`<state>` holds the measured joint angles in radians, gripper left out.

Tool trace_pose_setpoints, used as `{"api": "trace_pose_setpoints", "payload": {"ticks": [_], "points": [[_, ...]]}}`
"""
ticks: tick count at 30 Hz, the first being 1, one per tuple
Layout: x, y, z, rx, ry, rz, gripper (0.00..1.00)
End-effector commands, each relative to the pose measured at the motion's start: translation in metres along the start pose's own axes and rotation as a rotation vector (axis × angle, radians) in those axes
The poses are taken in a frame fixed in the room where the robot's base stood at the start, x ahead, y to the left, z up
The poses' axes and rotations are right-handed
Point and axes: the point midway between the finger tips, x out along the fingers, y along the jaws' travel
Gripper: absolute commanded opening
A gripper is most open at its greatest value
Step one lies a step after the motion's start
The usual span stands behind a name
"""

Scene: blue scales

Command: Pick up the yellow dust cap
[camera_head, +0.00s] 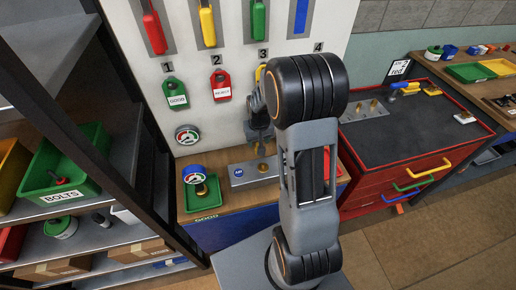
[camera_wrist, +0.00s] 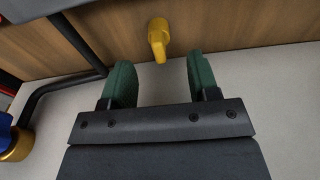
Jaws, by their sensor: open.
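A small yellow piece (camera_wrist: 158,40), which looks like the yellow dust cap, shows in the wrist view against a wooden surface. It has a round top and a narrower end toward me. My gripper (camera_wrist: 160,72) is open, with its two green-padded fingers apart and nothing between them. The yellow piece lies just beyond the fingertips, roughly centred on the gap. In the head view my gripper (camera_head: 258,128) hangs above the grey block marked AIR (camera_head: 243,176), partly hidden by my arm. I cannot clearly pick out the cap in the head view.
A blue gauge with a brass base (camera_head: 195,174) stands on a green tray (camera_head: 212,196) left of the block. Tags hang on the white board (camera_head: 190,62) behind. A shelf with a green bolts bin (camera_head: 55,170) is left; a red tool cabinet (camera_head: 400,168) is right.

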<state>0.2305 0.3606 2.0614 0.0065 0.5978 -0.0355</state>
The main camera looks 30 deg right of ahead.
Motion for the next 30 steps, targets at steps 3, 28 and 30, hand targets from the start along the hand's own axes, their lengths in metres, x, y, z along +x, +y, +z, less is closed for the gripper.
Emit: {"api": "trace_pose_setpoints", "payload": {"ticks": [3, 28, 30], "points": [[0.012, 0.000, 0.003, 0.000, -0.006, 0.000, 0.55], [0.050, 0.000, 0.004, 0.000, -0.001, 0.000, 0.34], [0.050, 0.000, 0.004, 0.000, -0.001, 0.000, 0.27]]}}
